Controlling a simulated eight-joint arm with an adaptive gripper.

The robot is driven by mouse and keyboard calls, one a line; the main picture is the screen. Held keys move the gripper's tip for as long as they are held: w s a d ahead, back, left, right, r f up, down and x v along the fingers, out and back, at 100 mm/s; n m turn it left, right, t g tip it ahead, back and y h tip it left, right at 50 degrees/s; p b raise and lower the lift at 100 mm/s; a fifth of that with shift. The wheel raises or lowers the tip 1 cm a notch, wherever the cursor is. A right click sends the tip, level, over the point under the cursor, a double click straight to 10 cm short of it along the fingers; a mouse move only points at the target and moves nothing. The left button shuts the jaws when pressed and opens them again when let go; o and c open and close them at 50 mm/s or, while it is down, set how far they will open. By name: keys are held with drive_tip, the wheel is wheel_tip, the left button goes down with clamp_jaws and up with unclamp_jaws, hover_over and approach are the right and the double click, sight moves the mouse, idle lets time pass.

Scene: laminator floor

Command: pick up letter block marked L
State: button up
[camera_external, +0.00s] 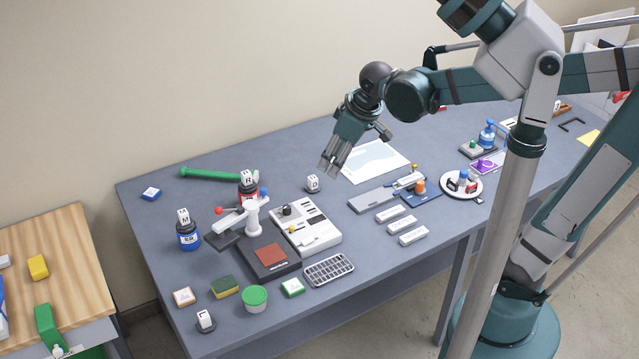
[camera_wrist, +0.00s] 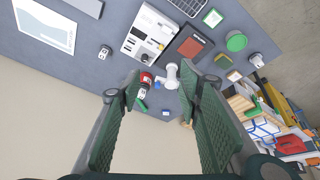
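Several small white letter blocks are in view. One block (camera_external: 205,318) stands at the table's front left corner on a dark base; its mark is too small to read surely. Another block (camera_external: 312,183) stands alone behind the white machine, its mark also unclear; it shows in the wrist view (camera_wrist: 105,52). A block marked M (camera_external: 183,216) sits on a blue jar, and one marked R (camera_external: 248,177) on a red jar. I cannot tell which is L. My gripper (camera_external: 347,158) is above the table's back half, its two fingers (camera_wrist: 160,85) wide apart and empty.
A white machine (camera_external: 318,232), a dark press pad (camera_external: 262,262), a grey keypad (camera_external: 328,270) and a green-lidded tub (camera_external: 254,298) crowd the table's left half. A green bat-like rod (camera_external: 215,174) lies at the back. A wooden side table (camera_external: 60,230) stands at left.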

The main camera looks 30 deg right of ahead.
drive_tip(key=w+a+f+n+g+b, duration=0.1)
drive_tip(key=w+a+f+n, duration=0.15)
drive_tip(key=a, duration=0.35)
drive_tip(key=w+a+f+n+g+b, duration=0.1)
drive_tip(key=a+f, duration=0.2)
drive_tip(key=a, duration=0.4)
drive_tip(key=n+g+h+b, duration=0.15)
drive_tip(key=n+b, duration=0.25)
drive_tip(key=n, duration=0.4)
hover_over(203, 315)
drive_tip(key=shift+g, duration=0.45)
drive_tip(key=f, duration=2.2)
drive_tip(key=shift+w+d+f, duration=0.25)
drive_tip(key=shift+d, duration=0.1)
drive_tip(key=shift+s+a+f, duration=0.2)
drive_tip(key=shift+a+f, duration=0.1)
drive_tip(key=shift+f, duration=1.25)
drive_tip(key=shift+f, duration=0.15)
